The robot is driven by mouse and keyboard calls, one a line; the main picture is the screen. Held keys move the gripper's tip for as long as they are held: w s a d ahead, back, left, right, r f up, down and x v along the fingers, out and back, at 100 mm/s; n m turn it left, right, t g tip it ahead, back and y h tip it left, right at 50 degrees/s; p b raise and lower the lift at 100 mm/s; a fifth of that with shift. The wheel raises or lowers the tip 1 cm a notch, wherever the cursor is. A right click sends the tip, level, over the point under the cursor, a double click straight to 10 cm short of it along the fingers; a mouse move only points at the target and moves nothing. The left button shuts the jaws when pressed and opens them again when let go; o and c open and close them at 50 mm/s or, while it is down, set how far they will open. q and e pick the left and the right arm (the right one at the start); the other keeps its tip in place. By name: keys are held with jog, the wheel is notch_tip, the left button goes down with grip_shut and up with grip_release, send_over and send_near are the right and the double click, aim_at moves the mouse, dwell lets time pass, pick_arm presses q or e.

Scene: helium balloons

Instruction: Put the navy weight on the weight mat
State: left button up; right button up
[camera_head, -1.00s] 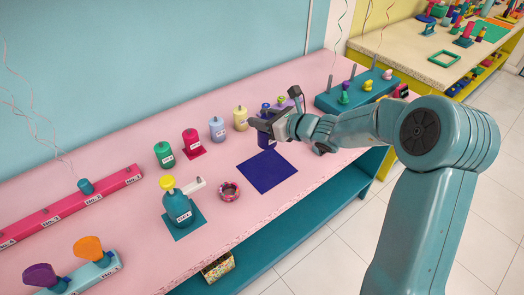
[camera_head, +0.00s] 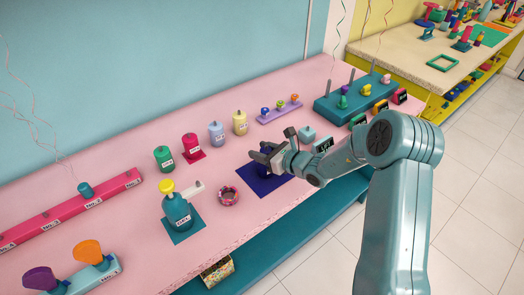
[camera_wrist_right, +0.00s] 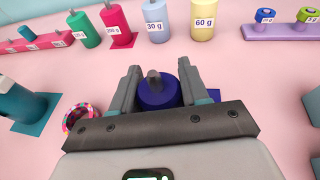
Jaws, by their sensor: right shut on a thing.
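The navy weight (camera_wrist_right: 158,96), a dark blue cylinder with a grey stem on top, is between the fingers of my right gripper (camera_head: 262,157). The gripper is shut on it. In the head view the gripper hides much of the weight. The navy square weight mat (camera_head: 257,186) lies on the pink table, and the weight is over it. I cannot tell whether the weight's base touches the mat. My left gripper is not in view.
Green (camera_head: 164,158), crimson (camera_head: 191,146), lavender (camera_head: 217,133) and yellow (camera_head: 240,122) weights stand behind in a row. A patterned ring (camera_head: 228,196) and a teal gas bottle (camera_head: 177,212) are left of the mat. A lilac rack (camera_head: 279,111) stands behind.

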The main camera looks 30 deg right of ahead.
jog(key=o, duration=1.3)
jog(key=shift+w+f, duration=0.1)
jog(key=shift+f, duration=0.1)
jog(key=shift+r, duration=0.1)
jog(key=shift+r, duration=0.2)
jog(key=shift+s+d, duration=0.2)
jog(key=shift+s, duration=0.1)
jog(key=b+v, duration=0.1)
jog(key=v, duration=1)
jog(key=shift+s, duration=0.25)
jog(key=shift+w, duration=0.1)
